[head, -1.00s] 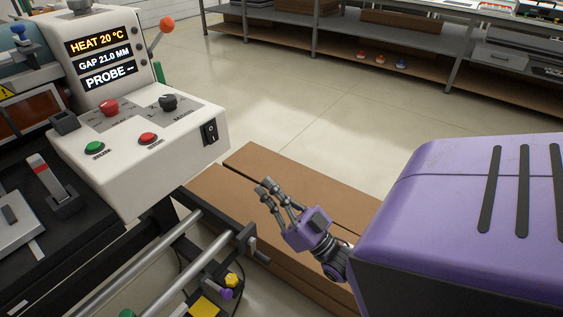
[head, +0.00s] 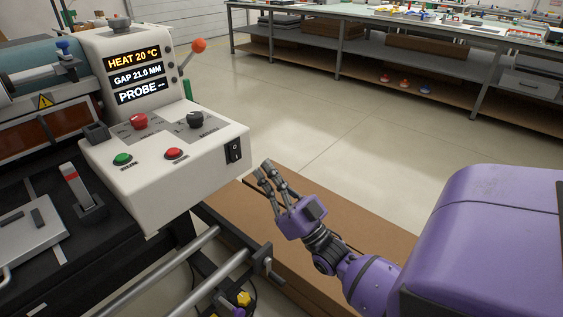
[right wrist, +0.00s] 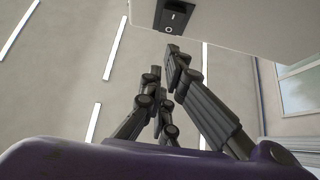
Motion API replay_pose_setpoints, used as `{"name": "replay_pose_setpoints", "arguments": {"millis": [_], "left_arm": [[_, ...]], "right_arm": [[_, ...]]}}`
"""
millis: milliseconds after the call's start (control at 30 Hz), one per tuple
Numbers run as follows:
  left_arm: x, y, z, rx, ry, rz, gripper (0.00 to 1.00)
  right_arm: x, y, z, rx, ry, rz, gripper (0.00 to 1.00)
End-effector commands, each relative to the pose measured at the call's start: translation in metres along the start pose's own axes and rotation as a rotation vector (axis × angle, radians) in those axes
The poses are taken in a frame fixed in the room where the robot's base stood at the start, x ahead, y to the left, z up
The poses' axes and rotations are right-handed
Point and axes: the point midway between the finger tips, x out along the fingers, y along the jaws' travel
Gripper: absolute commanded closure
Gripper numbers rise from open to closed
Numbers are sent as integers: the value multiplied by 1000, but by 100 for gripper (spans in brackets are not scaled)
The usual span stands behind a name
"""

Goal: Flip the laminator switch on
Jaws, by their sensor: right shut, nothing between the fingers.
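The laminator's white control box (head: 190,185) stands at the left in the head view. Its black rocker switch (head: 234,150) is on the right end of the front face. The switch also shows at the top of the right wrist view (right wrist: 173,16), ahead of the fingertips. My right gripper (head: 266,169) is shut and empty, just to the right of the switch and slightly lower, apart from it. In the right wrist view the fingers (right wrist: 172,58) point up toward the switch. My left gripper is not in view.
The box carries a green button (head: 122,159), red buttons, a black knob (head: 195,119) and a display (head: 138,76) reading HEAT 20 °C. An orange-tipped lever (head: 198,46) rises behind. Metal rails (head: 190,265) lie below. A brown step (head: 300,255) is under my right arm. Open floor lies beyond.

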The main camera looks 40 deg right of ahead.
Motion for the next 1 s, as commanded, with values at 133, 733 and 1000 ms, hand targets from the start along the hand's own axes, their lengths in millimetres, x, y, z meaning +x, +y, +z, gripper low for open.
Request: {"name": "replay_pose_setpoints", "arguments": {"millis": [133,733,1000], "left_arm": [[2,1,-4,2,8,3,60],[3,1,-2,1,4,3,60],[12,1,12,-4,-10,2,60]], "right_arm": [[25,0,10,1,0,0,100],[42,0,29,0,-2,0,100],[42,0,38,0,42,1,100]]}}
